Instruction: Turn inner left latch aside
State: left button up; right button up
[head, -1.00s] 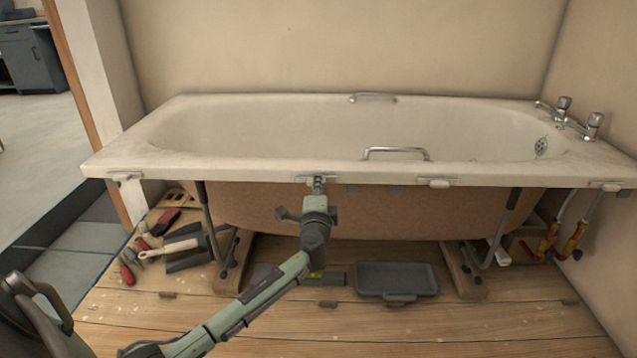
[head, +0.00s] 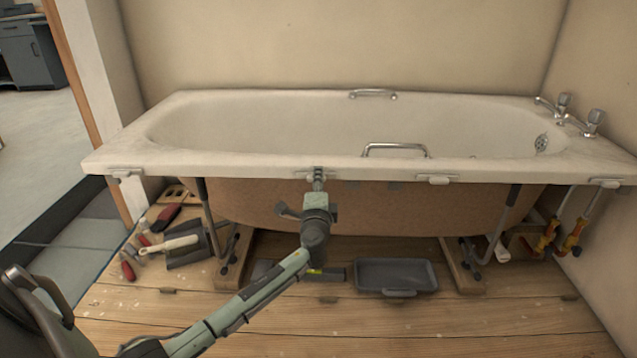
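The inner left latch (head: 309,175) is a small pale fitting under the front rim of the bathtub (head: 230,165). My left gripper (head: 318,175) points up at the rim, with its narrow fingertips at this latch and partly covering it. The fingers look close together, but whether they grip the latch is too small to tell. Similar latches sit along the rim: an outer left one (head: 125,173), an inner right one (head: 437,180) and an outer right one (head: 608,184). My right gripper is not in view.
Below the tub, a grey tray (head: 396,275) lies on the wooden floor. Hand tools (head: 165,243) lie at the left, by a tub leg (head: 205,215). Orange-handled tools (head: 560,240) are at the right. A chrome grab handle (head: 395,149) is on the near rim.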

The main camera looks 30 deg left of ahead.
pick_arm(q)
jog(key=v, duration=1.2)
dwell(0.3)
